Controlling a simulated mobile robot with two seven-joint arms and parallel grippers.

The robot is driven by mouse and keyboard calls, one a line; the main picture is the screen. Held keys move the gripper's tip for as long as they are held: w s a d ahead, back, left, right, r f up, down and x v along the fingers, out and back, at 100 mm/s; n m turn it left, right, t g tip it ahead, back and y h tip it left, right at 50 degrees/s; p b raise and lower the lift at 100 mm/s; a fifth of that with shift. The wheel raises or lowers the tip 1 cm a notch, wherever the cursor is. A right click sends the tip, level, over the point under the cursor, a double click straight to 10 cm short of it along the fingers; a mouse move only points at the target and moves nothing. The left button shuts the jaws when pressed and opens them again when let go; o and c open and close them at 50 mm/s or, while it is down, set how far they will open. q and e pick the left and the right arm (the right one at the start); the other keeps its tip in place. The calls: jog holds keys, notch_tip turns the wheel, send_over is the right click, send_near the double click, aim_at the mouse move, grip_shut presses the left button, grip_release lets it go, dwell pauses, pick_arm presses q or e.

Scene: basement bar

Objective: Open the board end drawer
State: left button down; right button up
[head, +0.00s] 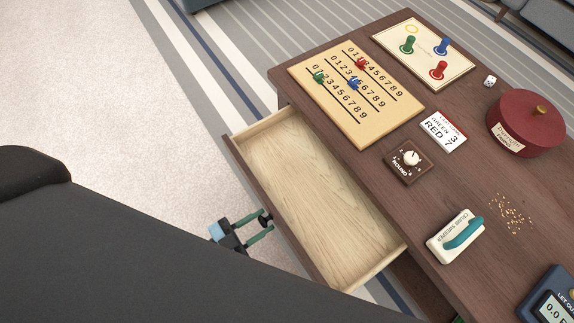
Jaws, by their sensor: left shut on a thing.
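The drawer (318,202) at the board end of the dark wooden table is pulled well out. Its pale wood inside is empty, and its dark front panel (280,226) faces the lower left. My left gripper (267,222), with green fingers, is at the outer side of that front panel, shut on the drawer's handle. The handle is mostly hidden by the fingers. The number board (373,120) with coloured pegs lies on the tabletop above the drawer. My right gripper is not in view.
On the table (455,170) are a card with pegs (462,62), a die (490,81), a score card (443,138), a round dial (402,172), a red pot (520,128), a crumb sweeper (441,250) and crumbs (507,212). Pale carpet (110,95) left of the drawer is clear.

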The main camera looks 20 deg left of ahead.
pick_arm(q)
jog(key=v, duration=0.7)
jog(key=shift+p, duration=0.4)
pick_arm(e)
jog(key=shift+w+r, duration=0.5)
pick_arm(q)
jog(key=shift+a, duration=0.1)
jog(key=c, duration=1.1)
grip_release()
jog(key=shift+o, duration=0.2)
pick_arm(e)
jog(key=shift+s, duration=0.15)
pick_arm(q)
jog(key=shift+s, duration=0.1)
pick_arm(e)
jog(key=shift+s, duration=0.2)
pick_arm(q)
jog(key=v, duration=0.7)
jog(key=shift+s+a+p, duration=0.25)
jog(key=shift+s+p, duration=0.1)
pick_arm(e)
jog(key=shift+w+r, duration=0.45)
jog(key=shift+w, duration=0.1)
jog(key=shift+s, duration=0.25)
